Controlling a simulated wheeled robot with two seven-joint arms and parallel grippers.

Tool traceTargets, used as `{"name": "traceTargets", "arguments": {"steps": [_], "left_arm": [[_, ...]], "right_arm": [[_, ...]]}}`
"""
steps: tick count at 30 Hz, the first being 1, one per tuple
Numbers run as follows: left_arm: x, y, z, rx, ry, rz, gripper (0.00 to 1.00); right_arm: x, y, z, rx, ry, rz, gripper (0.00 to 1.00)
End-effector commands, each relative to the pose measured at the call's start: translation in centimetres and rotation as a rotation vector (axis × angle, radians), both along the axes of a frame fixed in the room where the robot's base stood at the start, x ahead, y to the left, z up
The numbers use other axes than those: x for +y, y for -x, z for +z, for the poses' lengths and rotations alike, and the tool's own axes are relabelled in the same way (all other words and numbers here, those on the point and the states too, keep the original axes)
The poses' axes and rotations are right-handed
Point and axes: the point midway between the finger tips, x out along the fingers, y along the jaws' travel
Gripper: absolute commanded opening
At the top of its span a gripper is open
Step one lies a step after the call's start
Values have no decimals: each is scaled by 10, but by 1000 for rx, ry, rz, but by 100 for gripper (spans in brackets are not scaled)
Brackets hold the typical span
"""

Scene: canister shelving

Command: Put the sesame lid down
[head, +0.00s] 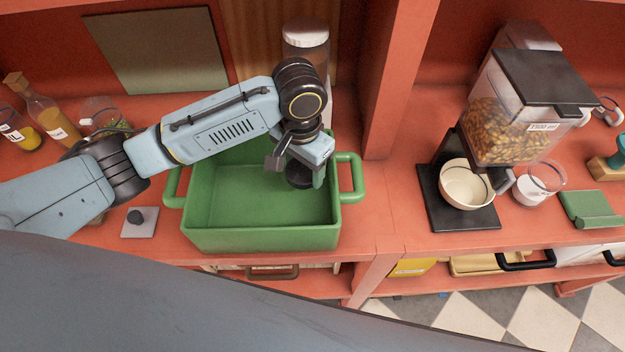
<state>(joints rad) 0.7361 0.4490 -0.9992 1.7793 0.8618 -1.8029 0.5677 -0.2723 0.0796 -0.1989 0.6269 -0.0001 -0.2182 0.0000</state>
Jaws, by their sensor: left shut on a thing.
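My left gripper (306,172) reaches in from the left and points down over the right part of the green bin (215,238). It is shut on a small dark round thing (299,180), which seems to be the sesame lid; my fingers hide part of it. I cannot tell whether it touches the bin floor. A clear canister with a pale top (305,36) stands behind my wrist, mostly hidden, and its label cannot be read. My right gripper is out of view.
A grey square plate with a black knob (139,217) lies left of the bin. Bottles (50,115) and a glass jar stand at the far left. A red upright (388,95) divides the shelf. At right stand a nut dispenser (508,125) and a cream bowl (466,186). The bin's left floor is clear.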

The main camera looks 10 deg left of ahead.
Motion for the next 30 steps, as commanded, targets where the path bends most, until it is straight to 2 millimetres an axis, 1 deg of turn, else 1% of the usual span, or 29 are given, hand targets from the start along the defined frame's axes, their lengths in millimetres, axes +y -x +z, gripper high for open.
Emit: {"name": "traceTargets", "arguments": {"steps": [1, 3, 7, 9, 10, 12, 15, 19, 23, 27, 30], "left_arm": [[0, 0, -11, 1, 0, 0, 30], [0, 0, -16, 0, 0, 0, 30], [0, 0, -28, 2, -1, 1, 30], [1, 1, -40, 3, -3, 1, 30], [1, 1, -46, 4, -2, 1, 30], [1, 1, -59, 3, -3, 2, 30], [1, 1, -73, 1, -2, 1, 30], [0, 1, -83, 0, -1, 0, 30], [1, 2, -96, 1, -3, 0, 30], [0, 2, -116, 0, -1, 0, 30], [0, 1, -119, -1, 0, -1, 30]], "right_arm": [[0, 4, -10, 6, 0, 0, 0], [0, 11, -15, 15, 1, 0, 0], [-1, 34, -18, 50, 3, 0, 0], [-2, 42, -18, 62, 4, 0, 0], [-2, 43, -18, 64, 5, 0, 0], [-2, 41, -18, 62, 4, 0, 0], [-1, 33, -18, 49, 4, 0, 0], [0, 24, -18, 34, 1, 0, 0], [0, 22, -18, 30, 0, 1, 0], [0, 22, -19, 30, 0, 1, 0], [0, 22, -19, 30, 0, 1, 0]]}}
